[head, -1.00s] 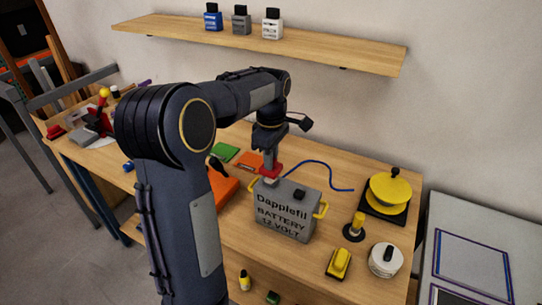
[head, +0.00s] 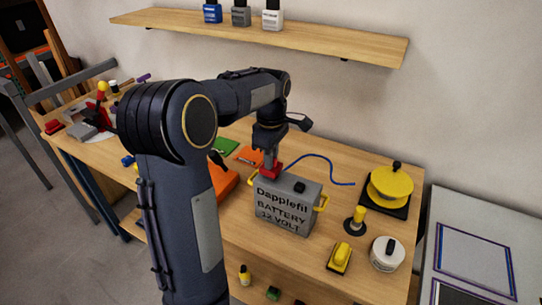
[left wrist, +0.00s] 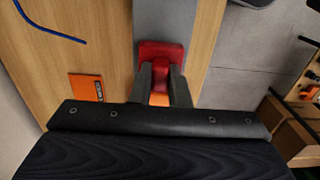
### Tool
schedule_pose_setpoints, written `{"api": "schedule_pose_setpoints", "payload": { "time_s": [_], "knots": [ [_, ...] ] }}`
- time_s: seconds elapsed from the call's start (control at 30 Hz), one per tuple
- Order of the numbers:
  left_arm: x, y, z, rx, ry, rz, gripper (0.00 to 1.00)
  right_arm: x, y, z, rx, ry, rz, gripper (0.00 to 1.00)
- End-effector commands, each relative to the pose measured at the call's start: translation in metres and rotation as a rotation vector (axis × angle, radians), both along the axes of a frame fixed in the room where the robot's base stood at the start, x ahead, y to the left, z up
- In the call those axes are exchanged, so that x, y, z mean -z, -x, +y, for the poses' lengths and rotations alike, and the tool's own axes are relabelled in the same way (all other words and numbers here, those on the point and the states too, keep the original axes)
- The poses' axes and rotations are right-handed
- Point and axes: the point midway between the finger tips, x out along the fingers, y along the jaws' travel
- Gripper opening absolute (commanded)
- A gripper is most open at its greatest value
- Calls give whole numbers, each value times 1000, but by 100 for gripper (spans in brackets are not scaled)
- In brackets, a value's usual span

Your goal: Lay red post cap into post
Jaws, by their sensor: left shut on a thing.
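The grey battery (head: 285,213), marked Dapplefil 12 volt, stands upright on the wooden bench with yellow handles at its sides. My left gripper (head: 268,163) points down over the battery's left end and is shut on the red post cap (head: 271,171). The cap is at the battery top, where the left post is hidden under it; I cannot tell whether it is fully seated. In the left wrist view the red cap (left wrist: 160,52) shows between the two dark fingers (left wrist: 162,85), above the grey battery top (left wrist: 163,18). A black cap (head: 299,187) sits on the battery's other post. My right gripper is not in view.
A blue cable (head: 330,168) lies behind the battery. To its right are a yellow-topped post (head: 355,221), a yellow-lidded item on a black base (head: 391,187), a white round tub (head: 387,254) and a yellow block (head: 339,257). An orange object (head: 222,182) lies left of the battery.

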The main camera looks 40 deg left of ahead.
Motion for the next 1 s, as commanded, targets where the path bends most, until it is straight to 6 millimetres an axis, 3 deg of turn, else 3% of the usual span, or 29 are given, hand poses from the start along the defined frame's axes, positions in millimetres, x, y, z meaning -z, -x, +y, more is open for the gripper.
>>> {"api": "schedule_pose_setpoints", "payload": {
  "time_s": [0.5, 0.8, 0.83, 1.0],
  "knots": [
    [20, 0, 0, 0, 0, 2, 0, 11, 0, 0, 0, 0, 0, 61],
    [18, 0, 0, 0, 0, 1, 0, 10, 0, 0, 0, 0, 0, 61],
    [18, 0, 0, 0, 0, 1, 19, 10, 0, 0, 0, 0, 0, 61],
    [18, 0, 0, 0, 0, 0, 41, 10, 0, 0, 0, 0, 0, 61]
  ]
}}
